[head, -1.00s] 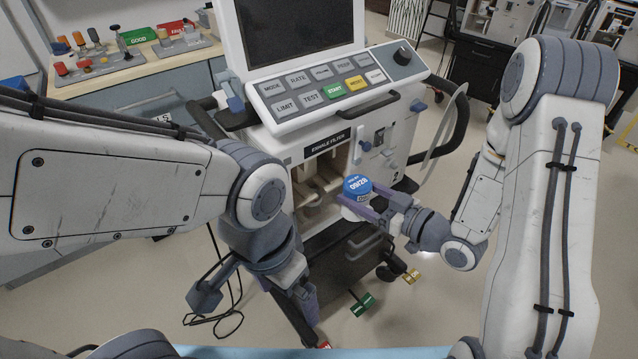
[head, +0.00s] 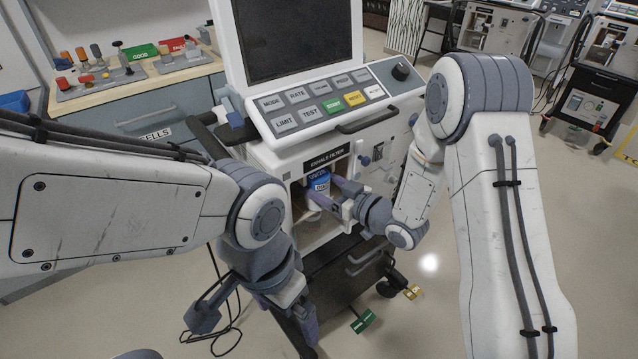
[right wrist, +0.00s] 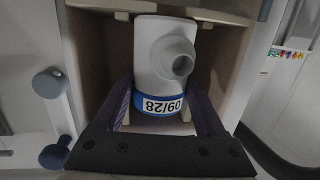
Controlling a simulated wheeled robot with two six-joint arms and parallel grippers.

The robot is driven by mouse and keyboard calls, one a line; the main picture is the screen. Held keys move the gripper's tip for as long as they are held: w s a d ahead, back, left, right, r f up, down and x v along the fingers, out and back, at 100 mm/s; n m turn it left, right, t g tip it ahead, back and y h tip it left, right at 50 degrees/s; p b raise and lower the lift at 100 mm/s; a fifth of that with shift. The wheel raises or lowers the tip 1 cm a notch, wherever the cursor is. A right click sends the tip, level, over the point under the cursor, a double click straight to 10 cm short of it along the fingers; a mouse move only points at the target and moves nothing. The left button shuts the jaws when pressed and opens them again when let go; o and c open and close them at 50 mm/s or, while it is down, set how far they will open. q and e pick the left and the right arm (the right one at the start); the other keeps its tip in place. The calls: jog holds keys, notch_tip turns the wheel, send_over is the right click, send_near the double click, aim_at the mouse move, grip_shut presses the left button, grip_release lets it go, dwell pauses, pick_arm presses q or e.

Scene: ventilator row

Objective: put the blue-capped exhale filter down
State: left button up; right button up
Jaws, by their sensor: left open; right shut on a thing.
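The blue-capped exhale filter (head: 321,181) is at the opening of the bay under the EXHALE FILTER label (head: 328,160). In the right wrist view the filter's white body (right wrist: 153,50) with a round side port lies between the bay's tan walls (right wrist: 226,72). Its blue cap band carries a 09/28 label. My right gripper (head: 328,190) is shut on the filter, its purple fingers (right wrist: 165,103) on either side of it. Whether the filter touches the bay floor is hidden. My left gripper (head: 254,314) is open and empty, low in front of the ventilator.
The ventilator's button panel (head: 325,103) and handle (head: 367,113) are above the bay. A black drawer (head: 345,275) is below. A bench with GOOD (head: 140,52) and red trays stands at the back left. Knobs (right wrist: 50,82) flank the bay. A cable lies on the floor.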

jog(key=shift+f, duration=0.1)
jog(key=o, duration=1.3)
jog(key=p+v, duration=0.2)
jog(key=v, duration=1)
